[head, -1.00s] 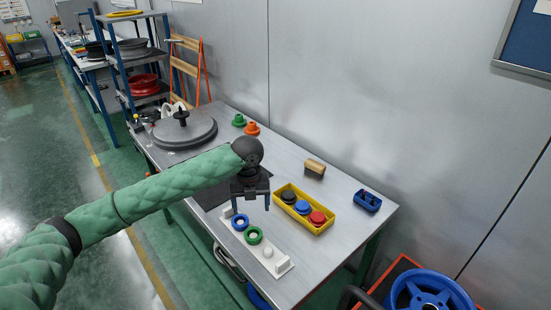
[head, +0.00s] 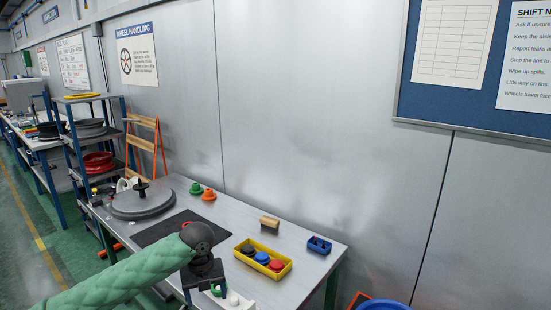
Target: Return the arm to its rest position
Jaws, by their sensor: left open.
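My left arm, in a green padded sleeve, comes in from the lower left in the head view. My left gripper (head: 205,292) is open and points down, with nothing seen between its fingers. It is in front of the table's near edge area, left of the yellow tray (head: 281,273). A white holder (head: 240,302) shows partly at the bottom edge, with a green ring (head: 218,291) beside the gripper. The rest of the holder is hidden by the gripper or out of frame. My right gripper is not in view.
The yellow tray holds black, blue and red pieces. A wooden-handled block (head: 269,222), a blue bin (head: 319,245), green (head: 196,189) and orange (head: 208,195) knobs and a grey wheel disc (head: 143,203) stand on the table. A shelf rack (head: 72,150) stands behind left.

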